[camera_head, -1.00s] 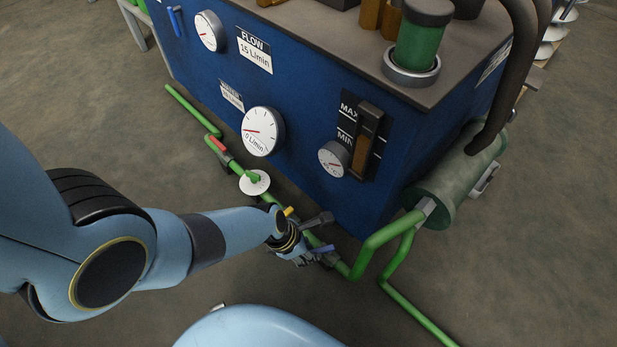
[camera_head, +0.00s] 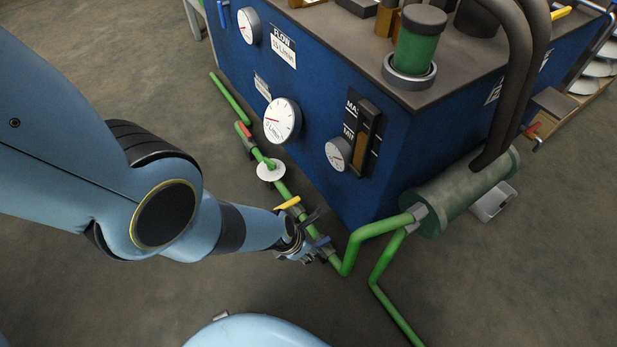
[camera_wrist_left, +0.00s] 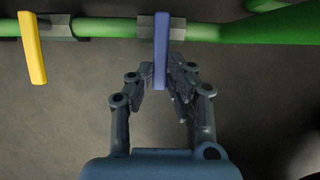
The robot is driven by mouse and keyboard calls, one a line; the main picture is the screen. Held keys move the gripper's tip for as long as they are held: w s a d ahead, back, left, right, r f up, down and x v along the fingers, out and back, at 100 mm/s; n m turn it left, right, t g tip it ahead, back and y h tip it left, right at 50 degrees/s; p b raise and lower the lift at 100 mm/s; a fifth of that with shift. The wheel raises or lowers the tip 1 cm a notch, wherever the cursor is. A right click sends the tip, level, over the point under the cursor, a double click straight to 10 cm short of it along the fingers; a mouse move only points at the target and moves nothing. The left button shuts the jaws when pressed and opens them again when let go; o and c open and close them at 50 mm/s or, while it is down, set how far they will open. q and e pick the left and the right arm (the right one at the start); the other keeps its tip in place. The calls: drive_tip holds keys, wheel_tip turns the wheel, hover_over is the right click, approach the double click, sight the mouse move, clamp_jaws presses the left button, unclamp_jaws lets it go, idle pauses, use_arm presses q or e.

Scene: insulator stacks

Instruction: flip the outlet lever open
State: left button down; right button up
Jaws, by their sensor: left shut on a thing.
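My left gripper (camera_head: 306,254) is low at the green pipe in front of the blue machine. In the left wrist view its fingers (camera_wrist_left: 160,80) are shut on a blue lever (camera_wrist_left: 161,45). The lever lies across the green pipe (camera_wrist_left: 105,27), with its free end between the fingers. The blue lever (camera_head: 322,242) shows partly beside the gripper in the head view. A yellow lever (camera_head: 288,203) sits on the same pipe run and also crosses it in the wrist view (camera_wrist_left: 33,48). No label shows which lever is the outlet. My right gripper is not in view.
The blue machine (camera_head: 310,150) with gauges stands just behind the pipe. A red lever (camera_head: 244,130) and a white disc (camera_head: 270,170) sit farther up the pipe. A green cylinder (camera_head: 465,190) lies at the right. The floor in front is mostly clear.

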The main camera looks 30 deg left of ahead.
use_arm(q)
drive_tip(key=c, duration=1.3)
unclamp_jaws()
drive_tip(key=shift+s+d+r, duration=0.1)
drive_tip(key=shift+s+r, duration=0.1)
drive_tip(key=shift+r, duration=0.2)
drive_tip(key=shift+v, duration=3.3)
